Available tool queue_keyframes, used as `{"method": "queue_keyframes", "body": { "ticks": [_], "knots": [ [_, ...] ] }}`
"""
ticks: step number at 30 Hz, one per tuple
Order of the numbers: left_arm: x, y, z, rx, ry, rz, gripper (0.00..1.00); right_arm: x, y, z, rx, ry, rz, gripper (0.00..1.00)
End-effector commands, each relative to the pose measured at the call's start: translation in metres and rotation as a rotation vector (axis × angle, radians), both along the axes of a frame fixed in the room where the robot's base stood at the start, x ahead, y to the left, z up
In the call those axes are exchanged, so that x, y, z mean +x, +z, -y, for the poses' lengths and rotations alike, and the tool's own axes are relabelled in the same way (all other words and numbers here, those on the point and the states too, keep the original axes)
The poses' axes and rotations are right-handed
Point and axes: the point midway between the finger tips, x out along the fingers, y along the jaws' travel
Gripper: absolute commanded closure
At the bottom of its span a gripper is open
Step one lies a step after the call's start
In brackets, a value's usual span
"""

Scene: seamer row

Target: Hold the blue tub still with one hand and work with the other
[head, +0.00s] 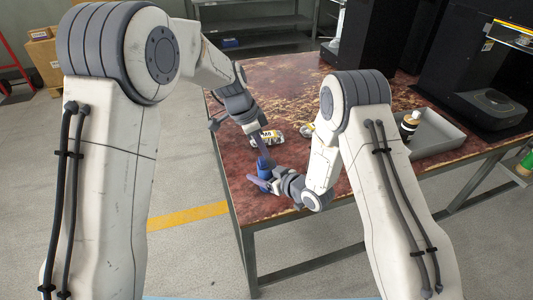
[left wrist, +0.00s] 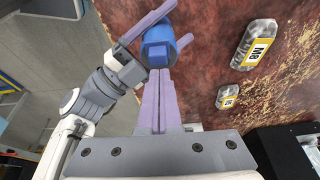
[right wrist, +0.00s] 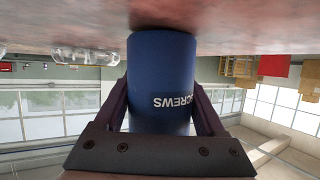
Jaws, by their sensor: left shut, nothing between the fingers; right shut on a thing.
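The blue tub (head: 264,172) stands upright near the table's front left corner. In the right wrist view the tub (right wrist: 160,80) bears the word SCREWS, upside down in the picture. My right gripper (head: 263,184) is shut on its sides; its fingers lie either side of it. In the left wrist view the tub's top (left wrist: 158,50) faces the camera. My left gripper (left wrist: 159,74) is shut and empty, its fingertips just at or above the tub's top. I cannot tell whether they touch. The left gripper (head: 262,153) shows above the tub in the head view.
Two clear packs with yellow labels, one (left wrist: 254,44) larger and one (left wrist: 228,96) smaller, lie on the table (head: 290,85) beyond the tub. A grey tray (head: 438,133) holding a bottle (head: 409,124) and black machines stand to the right. The table's left edge is close.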

Motion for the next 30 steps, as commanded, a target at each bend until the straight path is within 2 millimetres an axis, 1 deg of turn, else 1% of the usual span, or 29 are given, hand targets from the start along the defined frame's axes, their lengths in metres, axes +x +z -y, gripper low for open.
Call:
{"method": "queue_keyframes", "body": {
  "ticks": [1, 6, 9, 12, 16, 26, 27, 28, 30],
  "knots": [
    [0.0, 0.012, -0.004, -0.001, 0.001, 0.007, 1.0, 0.0, 0.0, 0.001, 0.0, -0.001, -0.001, 0.91],
    [-0.002, 0.043, -0.014, -0.002, 0.002, 0.007, 1.0, -0.001, 0.0, 0.0, -0.001, 0.001, 0.0, 0.92],
    [-0.004, 0.056, -0.018, -0.001, 0.001, 0.006, 1.0, -0.001, -0.001, 0.0, -0.001, 0.002, -0.001, 0.92],
    [-0.005, 0.064, -0.021, -0.002, 0.001, 0.006, 1.0, -0.001, -0.001, -0.001, -0.002, 0.004, -0.001, 0.92],
    [-0.006, 0.068, -0.022, -0.002, 0.001, 0.004, 1.0, -0.001, -0.001, -0.001, -0.002, 0.004, -0.001, 0.92],
    [-0.006, 0.068, -0.022, -0.002, 0.0, 0.004, 1.0, -0.001, -0.001, -0.001, -0.002, 0.004, -0.001, 0.92],
    [-0.006, 0.068, -0.022, -0.002, 0.0, 0.004, 1.0, -0.001, -0.001, -0.001, -0.002, 0.004, -0.001, 0.13],
    [-0.006, 0.068, -0.022, -0.002, 0.0, 0.004, 1.0, -0.001, -0.001, -0.001, -0.002, 0.004, -0.001, 0.01],
    [-0.006, 0.068, -0.021, -0.002, 0.0, 0.004, 1.0, -0.001, -0.001, -0.001, -0.002, 0.004, -0.001, 0.0]
  ]
}}
